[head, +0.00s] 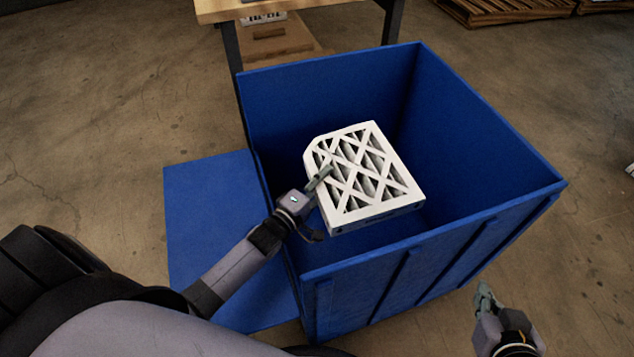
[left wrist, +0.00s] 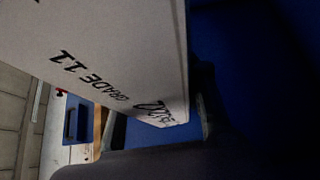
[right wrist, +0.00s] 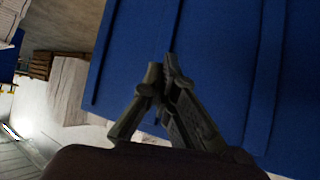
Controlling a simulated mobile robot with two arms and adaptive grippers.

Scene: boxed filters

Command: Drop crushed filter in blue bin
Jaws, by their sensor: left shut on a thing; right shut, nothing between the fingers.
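The filter (head: 385,190) is a white framed panel with a lattice face and one cut or crushed corner. It is held over the open blue bin (head: 470,135), inside the rim outline as seen from the head. My left gripper (head: 322,178) is shut on the filter's left edge. In the left wrist view the filter (left wrist: 110,50) fills the upper left and shows printed lettering. My right gripper (head: 484,296) is shut and empty, outside the bin at its front right. In the right wrist view its fingertips (right wrist: 162,75) are close to the bin's outer wall (right wrist: 215,60).
A blue flat panel (head: 205,215) lies on the floor left of the bin. A wooden-topped table (head: 290,6) with dark legs stands behind the bin. Wooden pallets (head: 510,10) lie at the back right. The floor on the right is mostly clear.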

